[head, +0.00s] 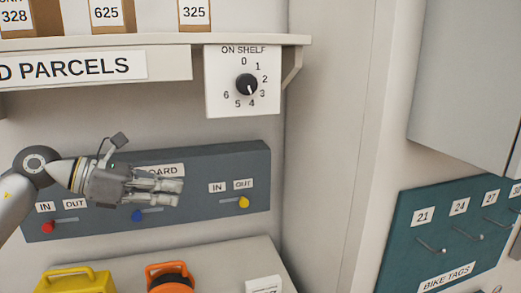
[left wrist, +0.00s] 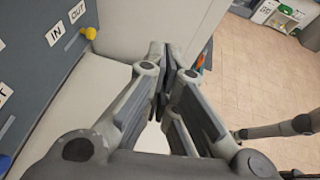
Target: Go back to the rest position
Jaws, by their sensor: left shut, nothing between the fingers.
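My left gripper (head: 178,191) is shut and empty in the head view. It is in front of the grey in/out board (head: 205,166) on the wall and covers part of its lettering. In the left wrist view the gripper's fingers (left wrist: 168,55) are together, with nothing between them. The board (left wrist: 35,60) stands at the left of that view. On the board I see a red knob (head: 47,227), a blue knob (head: 137,215) and a yellow knob (head: 243,202). My right gripper does not show clearly in either view.
A shelf (head: 240,40) with parcels is above the board, and a dial card (head: 247,84) hangs from it. A counter (head: 222,262) below holds a yellow case (head: 75,282) and an orange item (head: 170,277). A teal bike tag board (head: 450,235) is at the right.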

